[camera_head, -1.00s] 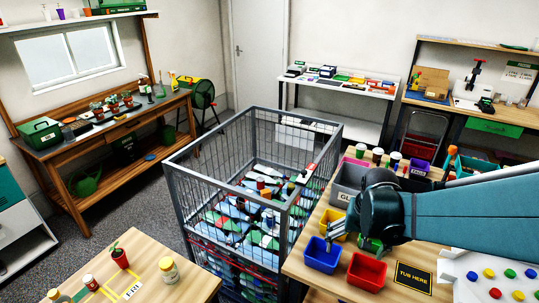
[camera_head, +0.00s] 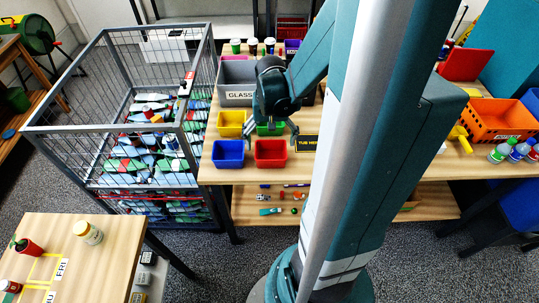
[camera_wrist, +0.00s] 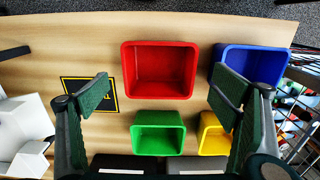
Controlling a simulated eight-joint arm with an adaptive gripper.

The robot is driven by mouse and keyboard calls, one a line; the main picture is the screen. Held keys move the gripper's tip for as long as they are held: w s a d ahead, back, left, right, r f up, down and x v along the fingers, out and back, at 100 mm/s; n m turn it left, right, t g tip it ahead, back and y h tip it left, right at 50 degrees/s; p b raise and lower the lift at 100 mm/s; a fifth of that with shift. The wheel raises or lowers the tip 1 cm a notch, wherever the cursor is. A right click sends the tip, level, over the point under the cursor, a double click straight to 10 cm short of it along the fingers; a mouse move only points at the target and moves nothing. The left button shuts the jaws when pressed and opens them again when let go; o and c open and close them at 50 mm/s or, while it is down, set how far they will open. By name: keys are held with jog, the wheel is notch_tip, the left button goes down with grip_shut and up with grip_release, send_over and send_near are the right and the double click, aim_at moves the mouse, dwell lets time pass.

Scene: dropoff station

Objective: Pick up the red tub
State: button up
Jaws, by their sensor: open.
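The red tub (camera_head: 270,164) stands upright and empty near the front edge of the wooden table, right of the blue tub (camera_head: 229,166). In the wrist view the red tub (camera_wrist: 160,98) lies just beyond and between my two fingers. My gripper (camera_head: 271,132) hangs above the table behind the red tub, over the green tub (camera_head: 268,128). In the wrist view my gripper (camera_wrist: 162,92) is wide open, with a green pad on each finger and nothing between them touching the red tub.
The yellow tub (camera_head: 230,120) is behind the blue one. A grey bin marked GLASS (camera_head: 237,92) stands farther back. A black sign marked TUB HERE (camera_head: 307,143) lies right of the red tub. A wire cage (camera_head: 110,158) stands left of the table.

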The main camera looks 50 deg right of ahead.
aim_at(271, 154)
jog(key=shift+f, duration=0.1)
jog(key=shift+f, duration=1.2)
jog(key=shift+f, duration=0.1)
jog(key=shift+d+f+b, duration=0.1)
jog(key=shift+f+b, duration=0.55)
jog(key=shift+f, duration=1.85)
jog(key=shift+c, duration=0.5)
jog(key=c, duration=0.9)
